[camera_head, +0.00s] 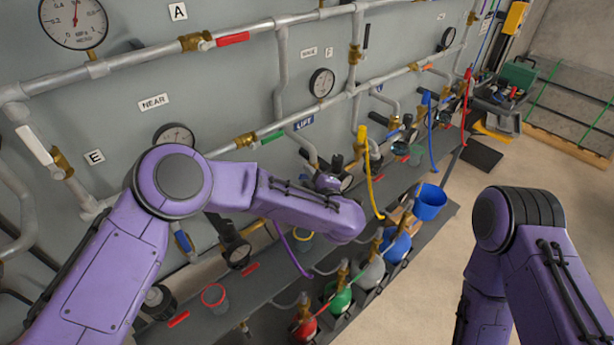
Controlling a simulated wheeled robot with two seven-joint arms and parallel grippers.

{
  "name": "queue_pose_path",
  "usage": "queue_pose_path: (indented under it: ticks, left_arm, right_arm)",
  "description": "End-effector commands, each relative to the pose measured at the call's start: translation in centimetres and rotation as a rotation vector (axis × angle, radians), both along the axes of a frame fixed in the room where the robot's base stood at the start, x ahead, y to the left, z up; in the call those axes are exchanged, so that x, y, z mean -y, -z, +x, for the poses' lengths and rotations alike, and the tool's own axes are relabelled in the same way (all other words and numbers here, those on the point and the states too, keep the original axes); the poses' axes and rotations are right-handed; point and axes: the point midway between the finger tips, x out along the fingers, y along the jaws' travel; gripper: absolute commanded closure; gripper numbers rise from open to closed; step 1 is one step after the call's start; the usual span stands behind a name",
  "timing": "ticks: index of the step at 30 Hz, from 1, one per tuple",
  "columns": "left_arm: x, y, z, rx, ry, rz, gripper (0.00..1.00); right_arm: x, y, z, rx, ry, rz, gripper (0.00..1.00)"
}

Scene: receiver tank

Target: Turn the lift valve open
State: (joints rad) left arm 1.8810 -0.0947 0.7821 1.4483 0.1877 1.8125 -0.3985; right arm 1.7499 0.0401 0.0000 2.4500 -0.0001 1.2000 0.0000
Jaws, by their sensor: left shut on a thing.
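The blue LIFT label (303,123) is on the grey panel near the middle of the head view. Below it a grey pipe (304,146) bends down toward my left gripper (336,164). My left arm reaches in from the left, and its forearm and wrist cover much of this spot. The gripper is small and dark here, shut on the lift valve just below the label. The valve's body and handle are mostly hidden, so I cannot tell how far it is turned. My right arm shows at the lower right; its gripper is out of view.
A green-handled valve (271,137) sits just left of the label. A yellow hose (372,180) hangs close to the right of my left gripper. Several gas bottles, a blue bucket (429,202) and a red-rimmed cup (214,297) stand below. Open floor lies at the right.

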Motion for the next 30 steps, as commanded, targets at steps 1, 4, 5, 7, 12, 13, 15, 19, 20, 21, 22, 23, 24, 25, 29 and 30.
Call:
queue_pose_path:
  ticks: [1,4,5,7,12,13,15,19,20,21,22,23,24,25,29,30]
  left_arm:
    - [0.06,-0.25,0.05,-0.006,0.000,0.010,1.00]
    - [0.10,-0.27,0.08,-0.020,0.000,0.022,1.00]
    - [0.12,-0.28,0.09,-0.022,0.001,0.024,1.00]
    - [0.13,-0.28,0.12,-0.025,0.002,0.028,1.00]
    - [0.13,-0.26,0.13,-0.027,0.001,0.030,1.00]
    - [0.13,-0.26,0.13,-0.027,0.001,0.030,1.00]
    - [0.13,-0.28,0.13,-0.027,0.001,0.030,1.00]
    - [0.12,-0.27,0.12,-0.026,0.001,0.029,0.61]
    - [0.12,-0.27,0.12,-0.026,0.001,0.029,0.56]
    - [0.12,-0.26,0.12,-0.026,0.001,0.029,0.56]
    - [0.12,-0.26,0.12,-0.026,0.000,0.029,0.56]
    - [0.12,-0.26,0.12,-0.027,0.000,0.029,0.56]
    - [0.12,-0.25,0.12,-0.027,0.000,0.029,0.56]
    - [0.12,-0.25,0.12,-0.027,0.000,0.029,0.56]
    - [0.23,-0.25,-0.04,-0.026,0.001,0.029,0.56]
    - [0.40,-0.28,-0.32,-0.026,0.001,0.028,0.56]
  right_arm:
    - [0.00,-0.18,0.00,0.000,0.000,0.000,0.67]
    - [0.00,-0.26,0.00,0.000,0.000,0.000,0.67]
    - [0.00,-0.27,0.00,0.000,0.000,0.000,0.67]
    - [0.01,-0.28,0.00,0.000,0.000,0.000,0.67]
    - [0.00,-0.27,0.00,0.000,0.000,0.000,0.67]
    - [0.00,-0.27,0.00,0.000,0.000,0.000,0.67]
    - [0.00,-0.27,0.01,0.000,0.000,0.000,0.67]
    - [0.00,-0.27,0.01,0.000,0.000,0.000,0.67]
    - [0.00,-0.27,0.01,0.000,0.000,0.000,0.67]
    - [0.00,-0.27,0.01,0.000,0.000,0.000,0.67]
    - [0.00,-0.27,0.01,0.000,0.000,0.000,0.67]
    - [0.00,-0.27,0.01,0.000,0.000,0.000,0.67]
    - [0.00,-0.27,0.01,0.000,0.000,0.000,0.67]
    - [0.00,-0.27,0.00,0.000,0.000,0.000,0.67]
    - [0.00,-0.15,0.00,0.000,0.000,0.000,0.67]
    - [0.00,0.02,0.00,0.000,0.000,0.000,0.67]
